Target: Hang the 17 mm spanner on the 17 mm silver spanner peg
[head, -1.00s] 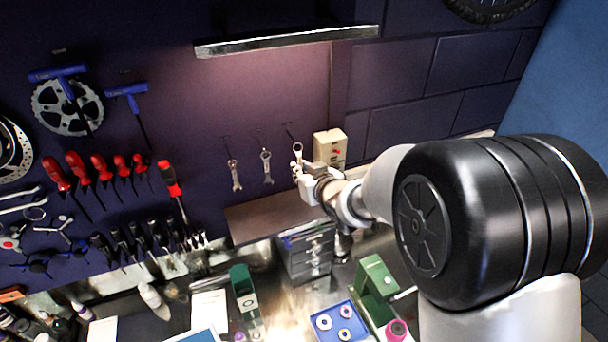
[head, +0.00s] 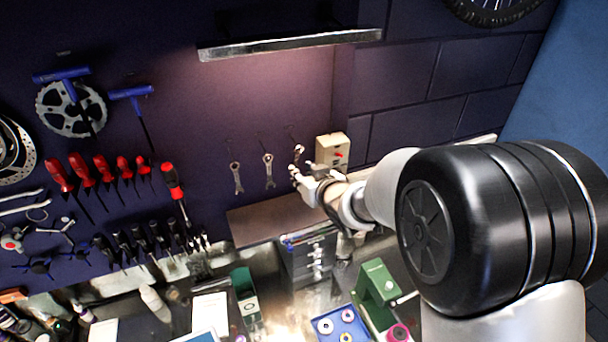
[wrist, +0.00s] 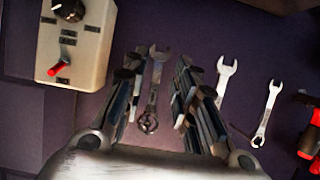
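The silver spanner nearest the control box, which I take to be the 17 mm one, shows between my fingers in the wrist view (wrist: 154,90). Its ring end points down in that view, its open jaw up. In the head view its upper end (head: 299,150) shows at a peg on the dark wall, and my gripper hides its lower part. My gripper (wrist: 157,85) is open, with a gap on both sides of the spanner handle. In the head view my gripper (head: 300,174) is just below the ring end. Size marks are too small to read.
Two more silver spanners (head: 237,177) (head: 268,170) hang to the left. A cream control box (head: 332,150) with a red switch is close on the right. A brown shelf (head: 265,220) and grey drawers (head: 310,255) are below. A lamp bar (head: 290,45) is above.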

